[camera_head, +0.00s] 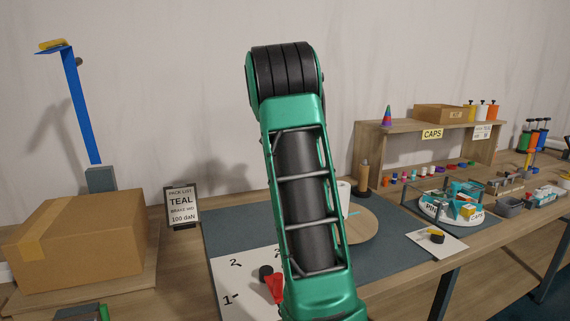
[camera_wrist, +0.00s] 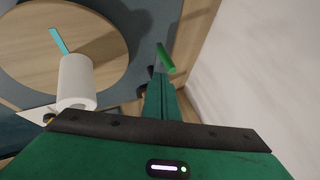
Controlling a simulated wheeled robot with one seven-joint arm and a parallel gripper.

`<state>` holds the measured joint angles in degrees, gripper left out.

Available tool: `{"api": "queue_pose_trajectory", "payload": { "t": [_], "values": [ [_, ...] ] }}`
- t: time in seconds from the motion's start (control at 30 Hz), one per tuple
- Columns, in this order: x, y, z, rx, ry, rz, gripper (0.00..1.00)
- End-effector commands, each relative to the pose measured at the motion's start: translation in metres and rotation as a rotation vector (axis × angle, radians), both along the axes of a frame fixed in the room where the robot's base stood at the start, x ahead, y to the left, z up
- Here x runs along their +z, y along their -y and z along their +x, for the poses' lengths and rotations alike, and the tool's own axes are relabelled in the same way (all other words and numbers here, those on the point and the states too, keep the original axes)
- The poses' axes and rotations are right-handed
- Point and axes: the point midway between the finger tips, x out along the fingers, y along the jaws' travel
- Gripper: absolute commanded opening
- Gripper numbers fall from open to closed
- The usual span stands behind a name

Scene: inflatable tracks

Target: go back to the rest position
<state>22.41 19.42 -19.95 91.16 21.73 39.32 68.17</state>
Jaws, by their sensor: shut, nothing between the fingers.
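My arm (camera_head: 303,200) stands upright in the middle of the head view, green with dark cylinders, and covers part of the workbench. My gripper does not show there. In the wrist view my gripper (camera_wrist: 160,92) is shut and empty, its narrow dark green fingers pointing away from the housing. A bright green piece (camera_wrist: 166,60) shows near the fingertips; I cannot tell whether it belongs to them. A white cylinder (camera_wrist: 75,82) stands left of the fingers, by a round wooden board (camera_wrist: 25,50) with a light blue strip (camera_wrist: 58,40). The fingers look apart from both.
A cardboard box (camera_head: 85,240) and a sign reading TEAL (camera_head: 183,206) stand left. A numbered white sheet (camera_head: 232,285) lies on the grey mat (camera_head: 238,218), with a red piece (camera_head: 274,287) beside my arm. A filled round tray (camera_head: 432,212) and a CAPS shelf (camera_head: 375,132) are right.

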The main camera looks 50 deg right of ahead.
Motion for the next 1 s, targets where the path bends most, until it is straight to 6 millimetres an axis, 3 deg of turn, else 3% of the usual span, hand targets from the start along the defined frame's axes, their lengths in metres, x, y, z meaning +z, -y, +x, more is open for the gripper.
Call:
{"api": "queue_pose_trajectory", "payload": {
  "t": [0.33,0.47,0.57,0.77,1.0],
  "values": [
    [0.000,-0.003,0.000,0.013,-0.004,0.003,0.00],
    [-0.003,-0.038,0.007,0.130,-0.035,0.024,0.00],
    [-0.008,-0.091,0.014,0.318,-0.088,0.051,0.00],
    [-0.023,-0.222,0.013,0.789,-0.209,0.071,0.00],
    [-0.047,-0.370,-0.026,1.350,-0.343,0.020,0.00]
  ]
}}
